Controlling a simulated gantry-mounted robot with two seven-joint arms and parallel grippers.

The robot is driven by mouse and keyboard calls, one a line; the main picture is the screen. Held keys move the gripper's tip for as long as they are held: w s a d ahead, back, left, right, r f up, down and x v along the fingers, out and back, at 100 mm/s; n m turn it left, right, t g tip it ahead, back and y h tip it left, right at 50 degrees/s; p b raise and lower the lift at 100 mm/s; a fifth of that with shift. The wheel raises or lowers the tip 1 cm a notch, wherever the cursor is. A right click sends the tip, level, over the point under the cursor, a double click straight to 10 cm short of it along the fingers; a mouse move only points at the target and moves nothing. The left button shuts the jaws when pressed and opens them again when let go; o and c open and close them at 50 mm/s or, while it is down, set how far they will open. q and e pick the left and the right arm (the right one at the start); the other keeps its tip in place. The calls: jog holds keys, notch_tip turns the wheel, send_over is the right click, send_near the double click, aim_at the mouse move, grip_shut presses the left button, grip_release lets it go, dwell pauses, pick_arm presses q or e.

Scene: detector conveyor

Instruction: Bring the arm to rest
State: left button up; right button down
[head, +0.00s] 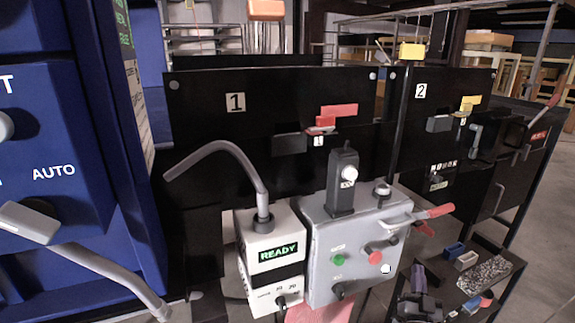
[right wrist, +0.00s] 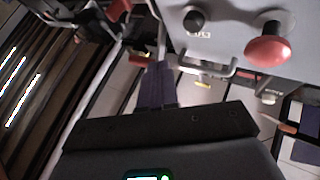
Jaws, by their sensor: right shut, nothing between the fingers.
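My right gripper (head: 418,272) is low in the right part of the head view, with dark purple fingers above a dark body. It is shut and empty, beside the small dark shelf and apart from the grey control box. In the right wrist view its fingers (right wrist: 157,85) are together at the middle, in front of a dark crossbar. My left gripper does not show.
The grey control box (head: 322,275) has buttons and a red-handled lever (head: 440,211). A white READY box (head: 262,228) stands beside it. The small shelf (head: 508,285) holds several items. A blue cabinet (head: 60,130) fills the left. A red knob (right wrist: 266,50) shows in the right wrist view.

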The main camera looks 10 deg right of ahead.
jog(key=s+a+f+n+g+y+p, duration=0.2)
jog(key=s+a+n+g+y+p, duration=0.15)
jog(key=s+a+p, duration=0.45)
jog(key=s+a+f+n+g+y+p, duration=0.2)
jog(key=s+a+g+y+p, duration=0.25)
jog(key=s, duration=0.65)
jog(key=s+a+r+n+g+p, duration=0.1)
jog(key=s+a+g+p, duration=0.15)
jog(key=s, duration=0.35)
jog(key=s+a+r+n+g+y+p, duration=0.1)
jog(key=s+a+g, duration=0.25)
jog(key=s, duration=0.25)
jog(key=s+a+r+n+g+p, duration=0.1)
jog(key=s+a+r+n+g, duration=0.1)
jog(key=s+g, duration=0.35)
pick_arm(q)
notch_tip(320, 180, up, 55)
jog(key=p, duration=3.6)
jog(key=shift+p, duration=0.35)
pick_arm(e)
notch_tip(320, 180, up, 36)
jog(key=t, duration=0.1)
jog(key=shift+s+d+t, duration=0.15)
jog(key=shift+s+t, duration=0.2)
jog(key=shift+s, duration=0.05)
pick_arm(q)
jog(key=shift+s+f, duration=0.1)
pick_arm(e)
jog(key=shift+m, duration=0.25)
